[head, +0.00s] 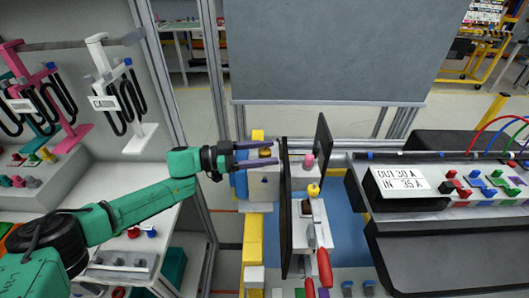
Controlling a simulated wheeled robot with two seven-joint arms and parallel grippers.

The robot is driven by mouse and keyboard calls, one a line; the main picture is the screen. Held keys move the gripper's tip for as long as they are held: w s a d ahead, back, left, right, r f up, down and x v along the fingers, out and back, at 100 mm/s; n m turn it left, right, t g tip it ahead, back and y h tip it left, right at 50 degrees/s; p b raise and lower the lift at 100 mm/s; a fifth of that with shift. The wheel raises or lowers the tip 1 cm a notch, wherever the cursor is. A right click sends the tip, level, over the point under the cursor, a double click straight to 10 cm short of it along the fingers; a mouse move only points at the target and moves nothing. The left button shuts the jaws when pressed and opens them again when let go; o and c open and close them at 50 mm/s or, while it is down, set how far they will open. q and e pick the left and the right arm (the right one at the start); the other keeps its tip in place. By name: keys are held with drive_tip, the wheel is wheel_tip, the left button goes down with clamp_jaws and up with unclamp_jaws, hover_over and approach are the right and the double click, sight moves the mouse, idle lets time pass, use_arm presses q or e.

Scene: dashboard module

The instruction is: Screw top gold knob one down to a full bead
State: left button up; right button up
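My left gripper (266,154) comes in from the left with its two purple-grey fingers apart. A small gold-brown knob (265,153) shows between the fingers, at the top of a grey and blue module (263,188). I cannot tell whether the fingers touch the knob, and its threads are too small to make out. My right gripper is not in view.
A dark upright panel (285,215) stands just right of the module. Beyond it are a pink knob (308,161), a yellow knob (313,190) and red handles (325,268). A console with a white display (402,179) stands at right. Cable racks (112,100) stand at left.

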use_arm(q)
drive_tip(key=shift+a, duration=0.15)
drive_tip(key=s+a+b, duration=0.2)
drive_tip(key=a+b, duration=0.2)
drive_tip(key=a, duration=1)
drive_tip(key=shift+s, duration=0.15)
drive_tip(key=shift+a, duration=0.1)
